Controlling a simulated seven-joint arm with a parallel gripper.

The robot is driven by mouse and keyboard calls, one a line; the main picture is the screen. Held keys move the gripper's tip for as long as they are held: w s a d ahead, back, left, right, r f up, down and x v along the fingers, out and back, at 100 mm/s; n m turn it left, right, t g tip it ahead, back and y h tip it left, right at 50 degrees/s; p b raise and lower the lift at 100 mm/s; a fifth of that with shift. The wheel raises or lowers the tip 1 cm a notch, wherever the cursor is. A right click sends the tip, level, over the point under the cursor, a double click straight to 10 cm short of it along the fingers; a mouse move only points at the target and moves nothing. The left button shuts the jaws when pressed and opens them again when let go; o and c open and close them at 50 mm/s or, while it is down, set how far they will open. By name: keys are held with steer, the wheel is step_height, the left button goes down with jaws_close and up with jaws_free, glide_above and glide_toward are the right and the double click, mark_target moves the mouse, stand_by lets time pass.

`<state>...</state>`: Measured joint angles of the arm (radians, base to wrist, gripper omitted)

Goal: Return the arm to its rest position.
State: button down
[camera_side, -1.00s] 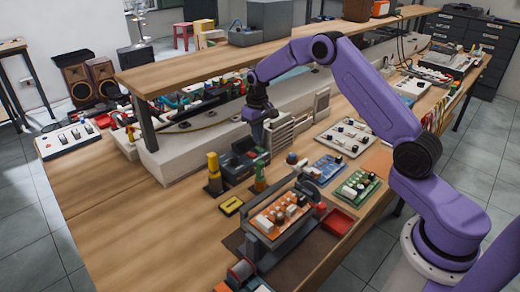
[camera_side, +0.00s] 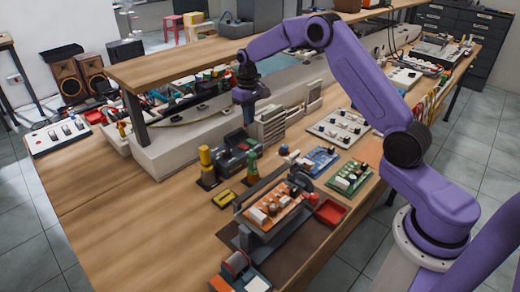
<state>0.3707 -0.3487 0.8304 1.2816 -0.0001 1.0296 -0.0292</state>
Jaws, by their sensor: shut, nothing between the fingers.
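My purple arm reaches in from the right over the wooden workbench (camera_side: 110,225). My gripper (camera_side: 248,118) points down at the arm's far end. It is shut and holds nothing. It hangs above the back middle of the bench, in front of the raised shelf (camera_side: 190,58) and just behind the dark bench device (camera_side: 236,153). The small fingertips are hard to make out against the clutter.
An orange circuit board (camera_side: 275,207) sits in a holder at the front. A blue board (camera_side: 318,158), a green board (camera_side: 352,177), a red tray (camera_side: 330,211) and a yellow-topped tool (camera_side: 206,165) stand nearby. The left bench is mostly clear.

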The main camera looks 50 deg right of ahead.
steer(key=s+a+r+n, duration=0.3)
steer(key=s+a+r, duration=0.1)
steer(key=s+a, duration=0.5)
steer(key=s+a+r+n, duration=0.3)
steer(key=s+a+r, duration=0.25)
steer(key=s, duration=0.45)
steer(key=s+d+n, duration=0.3)
steer(key=s+n, duration=0.3)
steer(key=s, duration=1.9)
steer(key=shift+d+f+n, duration=0.15)
steer(key=shift+f+n, duration=0.15)
steer(key=shift+f, duration=0.05)
steer(key=shift+w, duration=0.1)
